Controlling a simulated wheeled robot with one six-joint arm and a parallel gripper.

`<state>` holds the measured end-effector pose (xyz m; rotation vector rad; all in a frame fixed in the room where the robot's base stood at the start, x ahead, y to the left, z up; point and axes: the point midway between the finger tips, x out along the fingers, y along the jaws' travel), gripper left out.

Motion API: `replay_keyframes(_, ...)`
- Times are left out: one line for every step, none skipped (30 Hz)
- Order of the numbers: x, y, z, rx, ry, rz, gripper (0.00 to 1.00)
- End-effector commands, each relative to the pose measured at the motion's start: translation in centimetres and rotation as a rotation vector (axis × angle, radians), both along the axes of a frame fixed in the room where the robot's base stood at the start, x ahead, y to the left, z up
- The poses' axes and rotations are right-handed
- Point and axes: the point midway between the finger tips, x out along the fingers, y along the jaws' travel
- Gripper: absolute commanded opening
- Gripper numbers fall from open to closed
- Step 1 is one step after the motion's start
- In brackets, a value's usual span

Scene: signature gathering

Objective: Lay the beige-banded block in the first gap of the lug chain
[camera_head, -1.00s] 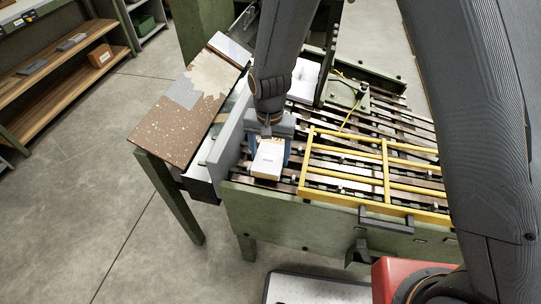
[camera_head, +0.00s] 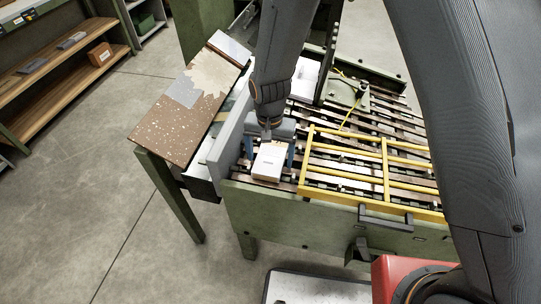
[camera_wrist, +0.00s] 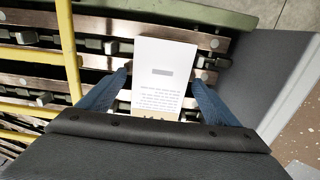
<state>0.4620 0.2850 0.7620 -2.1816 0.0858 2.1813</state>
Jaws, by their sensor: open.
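The block (camera_head: 269,162) is white on top with a beige band along one end. It lies on the lug chain (camera_head: 350,170) at the near left end, beside the grey side plate. In the wrist view the block (camera_wrist: 163,75) lies across the dark chain bars between small metal lugs. My gripper (camera_head: 270,150) is open, its blue fingers apart on either side of the block. In the wrist view the fingers of my gripper (camera_wrist: 160,90) straddle the block's lower part, with gaps beside it. The block's near end is partly hidden behind my gripper body.
A yellow guard frame (camera_head: 386,172) stands over the chain just right of the block. A grey upright plate (camera_head: 228,135) borders it on the left. A speckled brown table (camera_head: 165,135) with grey and cream sheets adjoins. Another white stack (camera_head: 304,80) sits farther back.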

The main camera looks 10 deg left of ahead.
Motion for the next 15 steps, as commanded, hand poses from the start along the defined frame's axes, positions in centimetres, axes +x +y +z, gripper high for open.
replay_keyframes(0.0, 0.0, 0.3, 0.001, -0.001, 0.000, 0.85)
replay_keyframes(0.1, 0.0, 0.5, 0.001, -0.002, 0.000, 0.85)
replay_keyframes(0.1, 0.1, 0.8, 0.002, -0.002, 0.000, 0.85)
replay_keyframes(0.1, 0.1, 1.1, 0.002, -0.002, 0.000, 0.85)
replay_keyframes(0.1, 0.0, 1.4, 0.001, -0.002, 0.000, 0.85)
replay_keyframes(0.1, 0.1, 2.0, 0.002, -0.003, 0.000, 0.85)
replay_keyframes(0.1, 0.1, 2.4, 0.003, -0.004, 0.000, 0.85)
replay_keyframes(0.1, 0.1, 2.9, 0.003, -0.003, 0.000, 0.85)
replay_keyframes(0.2, 0.1, 3.7, 0.004, -0.004, 0.000, 0.85)
replay_keyframes(0.2, 0.1, 4.2, 0.003, -0.004, 0.001, 0.85)
replay_keyframes(0.2, 0.1, 4.8, 0.003, -0.004, 0.001, 0.85)
replay_keyframes(0.1, 0.1, 5.5, 0.004, -0.004, 0.001, 0.85)
replay_keyframes(0.1, 0.1, 6.1, 0.003, -0.004, 0.001, 0.85)
replay_keyframes(0.1, 0.1, 6.6, 0.003, -0.004, 0.001, 0.85)
replay_keyframes(0.1, 0.1, 7.4, 0.003, -0.004, 0.001, 0.85)
